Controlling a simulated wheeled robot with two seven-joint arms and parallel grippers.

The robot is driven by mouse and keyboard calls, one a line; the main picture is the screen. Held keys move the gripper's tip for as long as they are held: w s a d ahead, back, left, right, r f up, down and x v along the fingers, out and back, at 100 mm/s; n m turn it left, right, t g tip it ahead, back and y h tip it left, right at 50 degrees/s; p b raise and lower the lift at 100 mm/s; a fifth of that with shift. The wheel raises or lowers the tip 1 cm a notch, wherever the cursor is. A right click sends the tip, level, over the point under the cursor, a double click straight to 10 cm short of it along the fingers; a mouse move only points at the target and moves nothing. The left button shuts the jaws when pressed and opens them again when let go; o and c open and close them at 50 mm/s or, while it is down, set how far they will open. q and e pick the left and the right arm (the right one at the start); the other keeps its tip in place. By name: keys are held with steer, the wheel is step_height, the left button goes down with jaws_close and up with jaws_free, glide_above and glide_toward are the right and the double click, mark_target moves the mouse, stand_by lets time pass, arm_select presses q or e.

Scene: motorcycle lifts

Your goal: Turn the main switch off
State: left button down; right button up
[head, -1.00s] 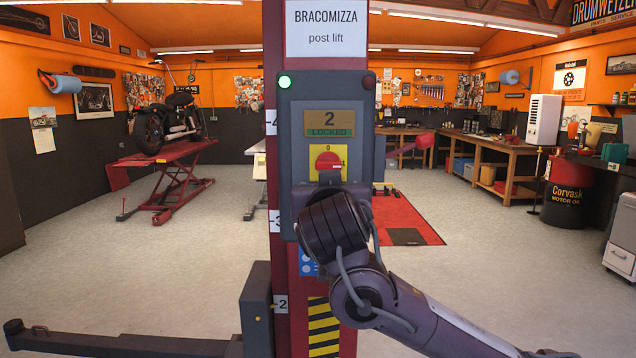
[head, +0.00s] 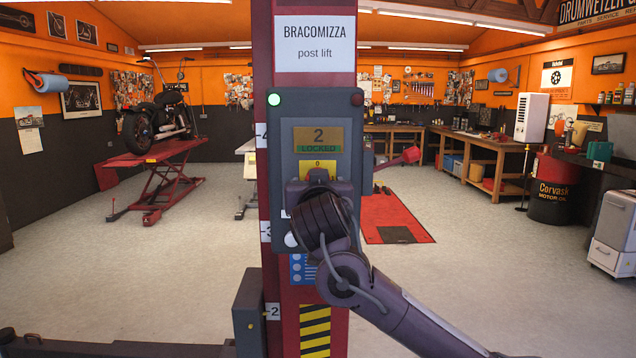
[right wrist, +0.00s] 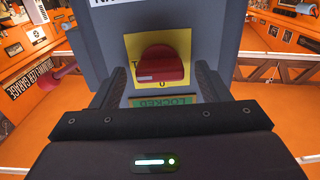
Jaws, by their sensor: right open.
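The main switch, a red rotary knob (right wrist: 162,66) on a yellow plate (right wrist: 131,45), shows upside down in the right wrist view. My right gripper (right wrist: 157,82) is open, its fingers spread to the left and right of the knob with gaps on both sides. A display (head: 319,139) above reads 2 LOCKED. The green lamp (head: 274,99) is lit; the red lamp (head: 357,99) looks dark. My left gripper is not in view.
The grey control box (head: 285,125) sits on the red lift post (head: 264,60). A motorcycle (head: 155,115) stands on a red lift (head: 150,170) at the back left. The floor around the post is mostly clear.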

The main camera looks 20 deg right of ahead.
steer(key=c, duration=1)
steer(key=shift+n+b, duration=3.4)
steer(key=shift+n, duration=5.6)
steer(key=shift+f, duration=0.1)
steer(key=o, duration=1)
